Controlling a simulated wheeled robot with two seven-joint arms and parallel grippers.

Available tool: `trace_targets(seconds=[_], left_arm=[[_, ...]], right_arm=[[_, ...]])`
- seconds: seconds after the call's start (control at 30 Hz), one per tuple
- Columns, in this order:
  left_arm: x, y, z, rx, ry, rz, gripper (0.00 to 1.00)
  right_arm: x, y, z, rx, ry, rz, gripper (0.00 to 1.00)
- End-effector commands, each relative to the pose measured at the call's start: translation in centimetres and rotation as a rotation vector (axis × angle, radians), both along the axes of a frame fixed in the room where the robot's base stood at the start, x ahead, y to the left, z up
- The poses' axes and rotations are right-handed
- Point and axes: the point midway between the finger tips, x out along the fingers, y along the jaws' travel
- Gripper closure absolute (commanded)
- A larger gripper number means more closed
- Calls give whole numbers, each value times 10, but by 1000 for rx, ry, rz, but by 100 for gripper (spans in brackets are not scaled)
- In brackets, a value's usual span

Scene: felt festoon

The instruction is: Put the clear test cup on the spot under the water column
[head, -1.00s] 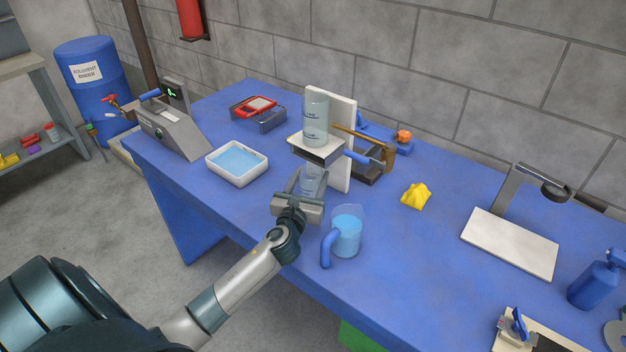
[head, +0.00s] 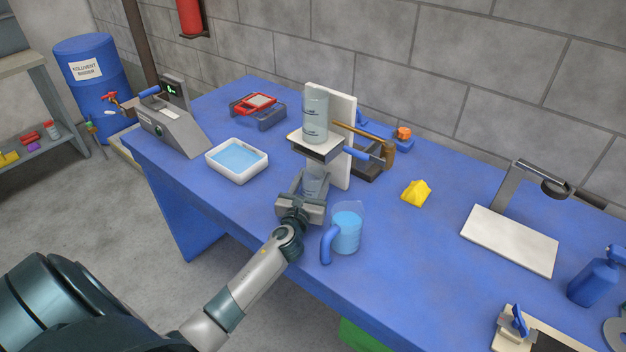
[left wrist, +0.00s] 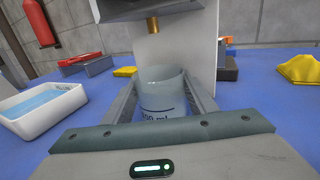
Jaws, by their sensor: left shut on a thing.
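The clear test cup (left wrist: 163,95) stands upright between the fingers of my left gripper (left wrist: 163,110), which is shut on it. A dark line and printed lettering show on its side. In the head view my left gripper (head: 309,190) holds the cup (head: 314,180) low, just in front of the water column's stand. The water column (head: 316,113) is a clear cylinder on a shelf fixed to a white upright board (head: 343,120). In the left wrist view a brass outlet (left wrist: 153,40) hangs under the shelf, above and a little beyond the cup. The spot beneath is hidden. My right gripper is not in view.
A jug of blue water (head: 346,230) stands close to the right of my left gripper. A white tray of water (head: 237,160) is to the left. A yellow lump (head: 416,192) and a white-based stand (head: 510,240) are further right. Blue tabletop between them is clear.

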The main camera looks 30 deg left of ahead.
Motion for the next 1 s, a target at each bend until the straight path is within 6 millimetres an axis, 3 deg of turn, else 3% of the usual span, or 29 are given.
trace_targets(seconds=[0.33,0.37,0.43,0.87,1.0], left_arm=[[0,0,-2,2,0,0,75],[0,1,-3,2,0,0,46],[0,1,-2,2,0,0,30],[0,1,3,1,-1,0,30],[-11,-3,0,2,0,0,30]], right_arm=[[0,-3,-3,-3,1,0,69],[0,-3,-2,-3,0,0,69],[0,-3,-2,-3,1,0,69],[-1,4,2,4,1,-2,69],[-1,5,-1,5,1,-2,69]])
